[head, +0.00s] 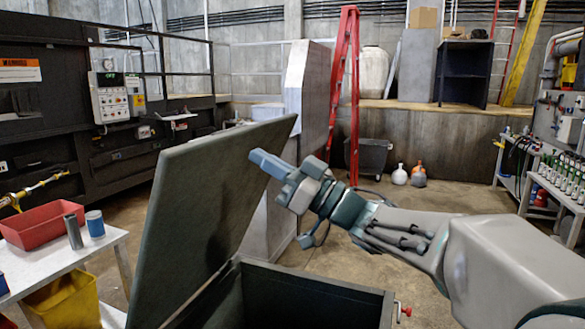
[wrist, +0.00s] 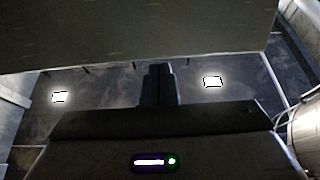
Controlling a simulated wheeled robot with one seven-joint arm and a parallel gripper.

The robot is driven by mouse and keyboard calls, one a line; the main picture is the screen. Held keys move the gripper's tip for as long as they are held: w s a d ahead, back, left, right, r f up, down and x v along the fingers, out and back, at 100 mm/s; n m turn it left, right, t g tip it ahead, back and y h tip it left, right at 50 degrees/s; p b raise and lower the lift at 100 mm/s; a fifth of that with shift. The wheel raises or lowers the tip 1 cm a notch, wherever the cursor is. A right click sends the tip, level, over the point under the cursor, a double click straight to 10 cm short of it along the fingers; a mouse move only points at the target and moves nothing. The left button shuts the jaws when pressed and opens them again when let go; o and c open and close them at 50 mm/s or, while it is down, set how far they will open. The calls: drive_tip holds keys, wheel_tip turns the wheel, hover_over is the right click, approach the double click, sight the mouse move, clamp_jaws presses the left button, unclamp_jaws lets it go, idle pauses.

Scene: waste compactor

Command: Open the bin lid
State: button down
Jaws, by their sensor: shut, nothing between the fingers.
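The bin lid (head: 190,205) is a dark grey-green panel. In the head view it stands steeply raised, leaning back to the left, over the bin. The bin (head: 345,281) is dark and its top is uncovered on the right of the lid; its lower part is out of frame. My gripper (head: 256,158) is shut and empty at the lid's inner face, near its upper right edge; I cannot tell if it touches. In the wrist view the lid (wrist: 140,40) spans the top, just beyond the shut fingers (wrist: 158,72) of my gripper.
A white table (head: 100,247) with a red tray (head: 42,222) and two cans stands left of the lid. A yellow bin (head: 65,302) sits beneath it. A red ladder (head: 345,95) and a grey cart (head: 370,157) stand behind. Open floor lies beyond my arm.

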sight(232, 139)
drive_tip(key=shift+p+x, duration=0.55)
drive_tip(key=shift+x, duration=1.6)
drive_tip(key=shift+w+r, duration=0.1)
